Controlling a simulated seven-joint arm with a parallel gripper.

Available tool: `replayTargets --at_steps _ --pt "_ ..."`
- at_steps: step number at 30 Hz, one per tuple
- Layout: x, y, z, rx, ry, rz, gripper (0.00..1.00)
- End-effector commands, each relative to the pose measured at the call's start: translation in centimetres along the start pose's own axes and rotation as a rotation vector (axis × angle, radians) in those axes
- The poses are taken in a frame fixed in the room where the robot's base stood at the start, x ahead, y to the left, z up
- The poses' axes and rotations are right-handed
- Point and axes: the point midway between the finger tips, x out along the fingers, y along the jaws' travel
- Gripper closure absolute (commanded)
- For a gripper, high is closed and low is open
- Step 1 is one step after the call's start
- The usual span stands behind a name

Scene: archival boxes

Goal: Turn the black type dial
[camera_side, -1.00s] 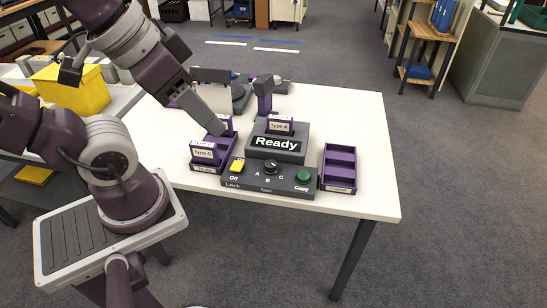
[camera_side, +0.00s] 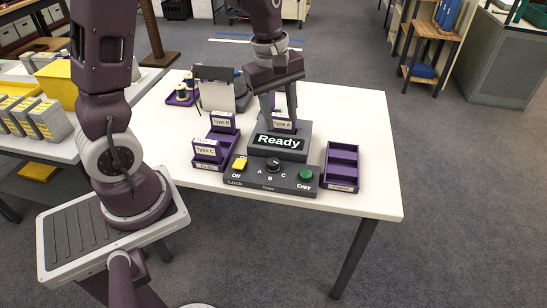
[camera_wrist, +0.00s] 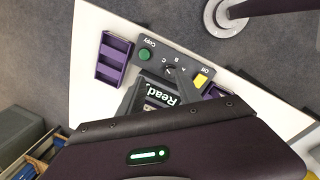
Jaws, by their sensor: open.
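The black type dial (camera_side: 272,165) sits at the middle of the dark control panel (camera_side: 253,179), above the letters A, B and C. It also shows, small, in the wrist view (camera_wrist: 168,72). I cannot tell which letter its pointer faces. My gripper (camera_side: 281,112) points down above and behind the "Ready" display (camera_side: 279,142), close to the Type A box (camera_side: 284,125) standing in the machine. Its fingers are open and apart from the dial. Whether they touch the box is unclear.
A yellow lock switch (camera_side: 239,163) marked Off is left of the dial, and a green Copy button (camera_side: 305,175) is right. A purple holder with Type B and Type C boxes (camera_side: 205,150) stands left. An empty purple tray (camera_side: 341,167) stands right.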

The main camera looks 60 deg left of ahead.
Motion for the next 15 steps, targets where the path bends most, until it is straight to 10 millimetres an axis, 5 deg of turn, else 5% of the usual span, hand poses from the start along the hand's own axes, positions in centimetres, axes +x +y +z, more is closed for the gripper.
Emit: replayTargets --at_steps 3,6,15 --pt "6.8 0.3 -3.7 -0.33 0.022 -0.1 0.59" --pt "10.1 0.0 -5.4 -0.492 0.048 -0.14 0.59" --pt "15.3 -1.0 -6.2 -0.563 0.061 -0.159 0.59"
